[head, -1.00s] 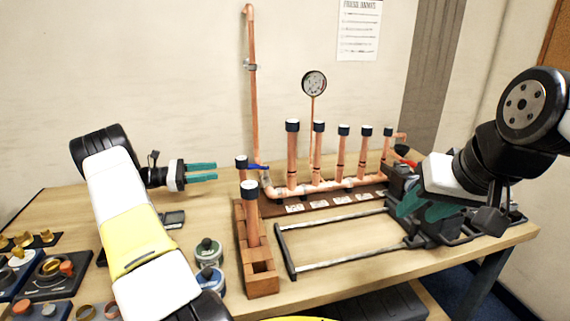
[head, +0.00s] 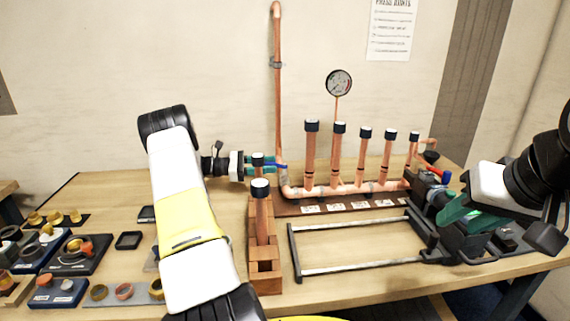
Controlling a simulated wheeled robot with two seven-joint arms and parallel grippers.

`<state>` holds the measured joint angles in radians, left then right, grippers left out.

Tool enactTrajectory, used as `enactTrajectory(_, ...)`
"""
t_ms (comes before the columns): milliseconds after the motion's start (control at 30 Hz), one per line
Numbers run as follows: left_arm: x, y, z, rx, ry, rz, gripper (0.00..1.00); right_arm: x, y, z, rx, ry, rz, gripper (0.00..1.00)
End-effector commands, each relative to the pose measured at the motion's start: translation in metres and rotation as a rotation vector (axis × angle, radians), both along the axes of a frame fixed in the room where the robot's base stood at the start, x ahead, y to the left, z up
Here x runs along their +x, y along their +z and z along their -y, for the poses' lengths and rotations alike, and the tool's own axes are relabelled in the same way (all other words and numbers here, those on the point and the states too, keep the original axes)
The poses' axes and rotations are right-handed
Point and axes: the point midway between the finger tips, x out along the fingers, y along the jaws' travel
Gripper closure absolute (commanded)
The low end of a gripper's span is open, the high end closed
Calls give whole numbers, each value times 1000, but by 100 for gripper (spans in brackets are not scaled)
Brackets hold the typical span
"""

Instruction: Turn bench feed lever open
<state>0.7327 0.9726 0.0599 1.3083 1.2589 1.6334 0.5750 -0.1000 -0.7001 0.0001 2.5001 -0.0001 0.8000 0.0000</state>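The bench feed lever (head: 281,167) is a small blue handle at the left end of the copper manifold (head: 345,188), near the foot of the tall copper riser. My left gripper (head: 266,164) reaches in from the left, its teal fingers level with the blue lever. A black-capped pipe in the wooden rack hides part of the fingers. I cannot tell whether they touch the lever or how far apart they are. My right gripper (head: 456,216) is at the right, beside the black clamp, away from the lever; its finger gap is not clear.
The wooden rack (head: 264,280) with capped pipes stands just in front of my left gripper. A grey metal frame (head: 350,225) lies in front of the manifold. A pressure gauge (head: 339,83) rises behind it. A red handle (head: 437,173) is at the right. Fittings and trays crowd the left.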

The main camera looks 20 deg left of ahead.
Motion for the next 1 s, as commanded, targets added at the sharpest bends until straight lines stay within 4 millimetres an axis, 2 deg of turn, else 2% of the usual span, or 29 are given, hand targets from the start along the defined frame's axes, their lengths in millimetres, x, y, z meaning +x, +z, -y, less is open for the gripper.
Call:
enactTrajectory(233,0,0,1,0,0,0,63,0,0,0,0,0,0,61)
enactTrajectory(400,0,0,1,0,0,1,97,0,0,0,0,0,0,61)
enactTrajectory(433,0,0,1,0,0,1,100,0,0,0,0,0,0,61)
enactTrajectory(1000,0,0,0,-1,1,1,100,0,0,0,0,0,0,61)
